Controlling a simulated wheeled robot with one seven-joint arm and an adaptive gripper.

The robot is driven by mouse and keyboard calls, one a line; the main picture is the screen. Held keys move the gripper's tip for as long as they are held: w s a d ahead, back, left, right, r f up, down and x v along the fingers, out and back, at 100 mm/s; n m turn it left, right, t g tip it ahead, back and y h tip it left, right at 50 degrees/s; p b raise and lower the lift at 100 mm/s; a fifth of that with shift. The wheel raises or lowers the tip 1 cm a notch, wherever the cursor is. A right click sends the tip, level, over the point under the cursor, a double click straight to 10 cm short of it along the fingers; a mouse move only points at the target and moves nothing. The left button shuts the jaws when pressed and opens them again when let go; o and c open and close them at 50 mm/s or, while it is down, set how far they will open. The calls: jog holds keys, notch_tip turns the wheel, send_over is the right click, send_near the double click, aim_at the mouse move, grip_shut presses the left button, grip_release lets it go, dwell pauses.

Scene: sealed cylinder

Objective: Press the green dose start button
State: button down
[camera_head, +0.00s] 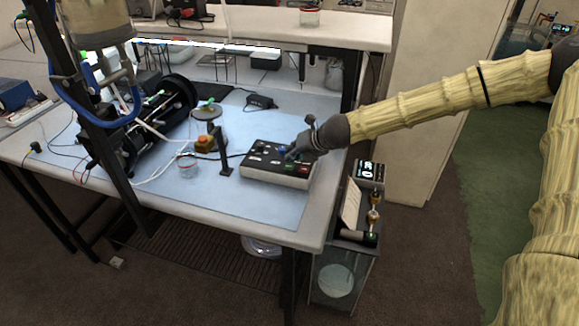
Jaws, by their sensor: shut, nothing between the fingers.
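A black-topped control box with pale sides (262,178) lies on the blue mat near the right front of the table. A small green patch, likely the green button (290,166), shows on its top near the right end, beside a red patch (304,169). My gripper (291,156) reaches in from the right and is shut and empty. Its tip is over the right part of the box, just behind the green patch in the picture. I cannot tell whether the tip touches the box. The gripper hides part of the box's back right.
A dark upright frame bar crosses the left side. The front mat is clear.

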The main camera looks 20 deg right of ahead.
aim_at(292, 164)
jog(key=shift+f, duration=0.1)
dwell(0.6)
jog(key=shift+f+b, duration=0.3)
jog(key=shift+b, duration=0.25)
jog(key=shift+f+b, duration=0.35)
dwell(0.6)
jog(key=shift+r, duration=0.1)
jog(key=shift+r+p, duration=0.6)
jog(key=shift+r, duration=0.1)
jog(key=shift+r, duration=0.1)
jog(key=shift+r+p, duration=1.9)
jog(key=shift+r, duration=0.5)
